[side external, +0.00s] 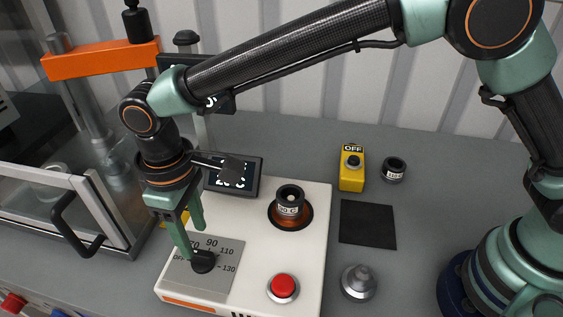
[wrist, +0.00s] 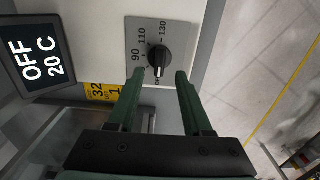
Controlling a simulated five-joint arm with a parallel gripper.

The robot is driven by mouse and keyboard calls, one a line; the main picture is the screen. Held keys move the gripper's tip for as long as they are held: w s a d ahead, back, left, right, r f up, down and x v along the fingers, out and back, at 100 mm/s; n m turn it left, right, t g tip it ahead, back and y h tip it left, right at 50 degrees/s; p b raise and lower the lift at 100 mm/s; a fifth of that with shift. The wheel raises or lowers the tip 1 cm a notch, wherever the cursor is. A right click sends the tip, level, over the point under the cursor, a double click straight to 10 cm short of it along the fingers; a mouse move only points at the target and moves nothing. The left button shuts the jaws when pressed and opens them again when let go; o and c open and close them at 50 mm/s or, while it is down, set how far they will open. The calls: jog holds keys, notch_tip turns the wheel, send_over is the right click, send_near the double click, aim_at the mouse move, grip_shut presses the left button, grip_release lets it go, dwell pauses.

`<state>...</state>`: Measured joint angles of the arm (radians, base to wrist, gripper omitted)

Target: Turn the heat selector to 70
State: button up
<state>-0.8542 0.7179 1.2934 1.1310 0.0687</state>
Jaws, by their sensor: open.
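The heat selector is a black knob (side external: 203,262) on a grey dial plate (side external: 222,275) at the front left of a white unit. The dial is marked OFF, 70, 90, 110 and 130. In the wrist view the knob (wrist: 158,56) has a white mark that points down the picture, toward the partly hidden OFF label. A display (wrist: 42,58) reads OFF and 20 C. My gripper (wrist: 160,74) is open and empty, its fingers apart below the knob in the wrist view. In the side view my gripper (side external: 194,242) hangs beside the knob; I cannot tell whether it touches.
A vial (side external: 289,203) stands in an orange-rimmed well on the unit, near a red button (side external: 283,286). A glass-doored cabinet (side external: 75,215) stands close at left.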

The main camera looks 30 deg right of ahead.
aim_at(199, 252)
jog(key=shift+f, duration=2.5)
grip_shut()
